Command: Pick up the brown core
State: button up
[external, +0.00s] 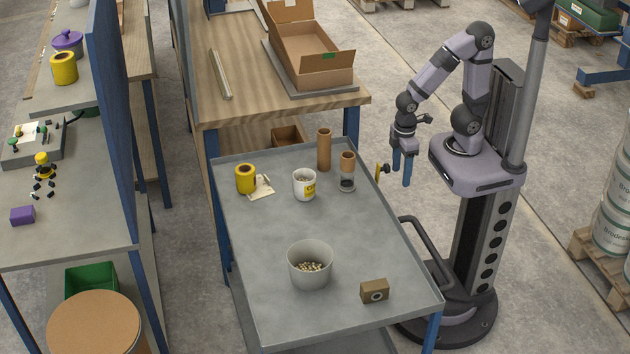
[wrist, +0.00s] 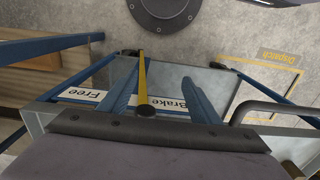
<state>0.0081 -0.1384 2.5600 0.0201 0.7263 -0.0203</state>
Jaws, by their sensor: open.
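A tall brown core (external: 324,150) stands upright near the far edge of the grey cart top (external: 265,255) in the external view. A second, shorter brown cylinder (external: 347,161) stands to its right, its lower part in a clear or grey sleeve; I cannot tell which one is meant. My gripper (external: 402,170) hangs past the cart's right edge, apart from both, with its blue fingers pointing down. In the wrist view my gripper (wrist: 161,73) is open, with nothing held between its fingers. No brown core shows in the wrist view.
A yellow lever with a black knob (external: 384,169) sticks out at the cart's right edge, near my fingers. The cart also carries a yellow roll (external: 245,179), a white cup (external: 304,185), a pot of small pieces (external: 310,265) and a brown block (external: 375,291).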

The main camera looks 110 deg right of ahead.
notch_tip(320, 180, up, 5)
jog(key=a+y+p, duration=0.1)
jog(key=p, duration=0.3)
jog(key=m+t+h+p, duration=0.45)
jog(key=t+p, duration=0.35)
jog(key=p, duration=0.2)
send_near(324, 128)
jog(key=w+d, duration=0.2)
jog(key=w+f+t+b, duration=0.1)
jog(key=f+t, duration=0.1)
jog(key=w+f+t+h+b, duration=0.1)
jog(key=f+t, duration=0.1)
jog(key=t, duration=0.1)
jog(key=w+d+f+n+t+h+b, duration=0.1)
jog(key=w+t+b, duration=0.1)
jog(key=shift+w+f+t, duration=0.1)
jog(key=shift+f+t, duration=0.2)
jog(key=shift+f, duration=0.1)
jog(key=shift+s+a+f+t+y+b, duration=0.4)
jog(key=shift+s+a+f+t, duration=0.3)
jog(key=shift+s+a+f, duration=0.25)
jog(key=shift+s+a+f+n, duration=0.3)
jog(key=shift+s+a+n, duration=0.05)
jog(key=shift+s, duration=0.2)
